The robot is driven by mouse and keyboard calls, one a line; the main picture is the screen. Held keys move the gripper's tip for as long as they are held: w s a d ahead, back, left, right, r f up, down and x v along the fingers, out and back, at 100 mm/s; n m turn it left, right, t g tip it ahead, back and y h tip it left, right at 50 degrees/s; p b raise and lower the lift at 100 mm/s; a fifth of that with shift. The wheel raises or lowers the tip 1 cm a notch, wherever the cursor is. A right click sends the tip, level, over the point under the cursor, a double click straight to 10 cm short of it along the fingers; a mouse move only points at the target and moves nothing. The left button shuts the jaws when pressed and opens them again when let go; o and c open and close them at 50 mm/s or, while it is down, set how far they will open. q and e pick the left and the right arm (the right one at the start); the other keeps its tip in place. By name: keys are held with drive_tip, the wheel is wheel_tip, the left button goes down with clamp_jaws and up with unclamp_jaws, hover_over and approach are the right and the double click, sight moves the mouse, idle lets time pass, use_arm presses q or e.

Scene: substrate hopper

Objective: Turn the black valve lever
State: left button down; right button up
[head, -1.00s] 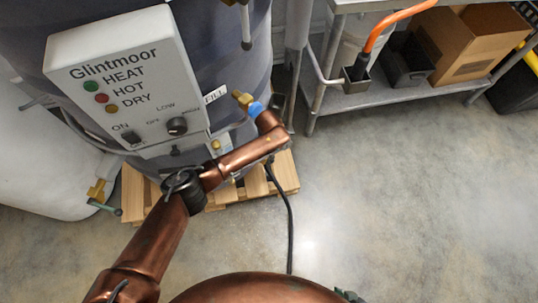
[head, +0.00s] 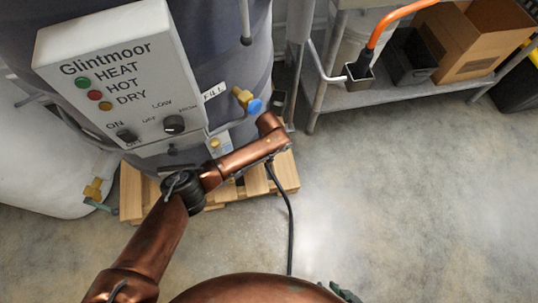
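I cannot make out a black valve lever for certain. A brass valve (head: 240,97) with a blue handle (head: 254,106) sticks out beside the FILL label (head: 214,92) on the grey tank (head: 222,55). My copper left arm reaches in from the lower left, and its wrist end is just below this valve; its gripper does not show. A small dark part of my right gripper (head: 346,293) shows at the bottom edge. Its fingers cannot be made out, so its opening is unclear.
A white control box (head: 118,75) is on the tank. The tank stands on a wooden pallet (head: 131,192). A metal shelf (head: 355,101) with a cardboard box (head: 480,40) stands at the upper right. The floor at right is clear.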

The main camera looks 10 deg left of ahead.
idle(0.5)
use_arm(q)
drive_tip(key=shift+f+b, duration=0.15)
drive_tip(key=shift+b, duration=0.15)
drive_tip(key=g+b, duration=0.1)
drive_tip(key=b, duration=0.1)
drive_tip(key=w+g+y+b, duration=0.1)
drive_tip(key=b, duration=0.2)
drive_tip(key=shift+w+d, duration=0.2)
drive_tip(key=shift+d, duration=0.2)
use_arm(e)
wheel_tip(320, 180, down, 9)
drive_tip(key=w+t, duration=0.2)
drive_tip(key=t, duration=0.2)
drive_tip(key=shift+r, duration=0.2)
drive_tip(key=shift+d, duration=0.1)
use_arm(q)
drive_tip(key=c, duration=2)
unclamp_jaws()
